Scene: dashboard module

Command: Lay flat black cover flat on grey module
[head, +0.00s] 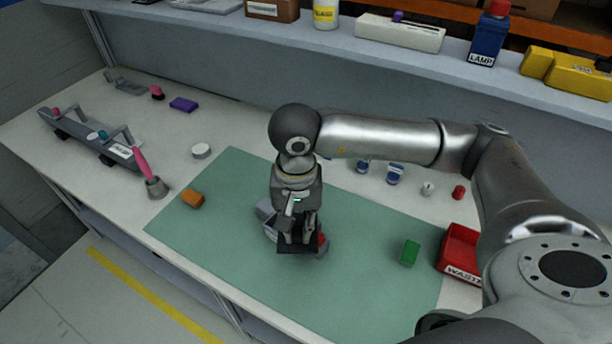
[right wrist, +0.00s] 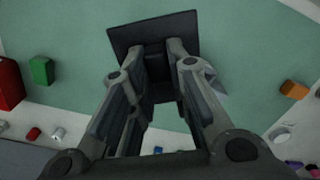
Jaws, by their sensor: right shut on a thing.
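My right gripper (head: 297,238) is over the middle of the green mat, pointing down. It is shut on the flat black cover (head: 297,248), a dark square plate that also shows between the fingers in the right wrist view (right wrist: 123,38). The grey module (head: 265,209) is mostly hidden behind the gripper and cover; a grey part shows at left and a grey and red part at right. A grey corner also shows beside the finger in the right wrist view (right wrist: 214,80). I cannot tell whether cover and module touch. My left gripper is not in view.
The green mat (head: 218,232) holds an orange block (head: 192,198) at left and a green block (head: 409,252) at right. A red waste bin (head: 461,250) stands at the right. A loaded shelf (head: 240,38) runs behind.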

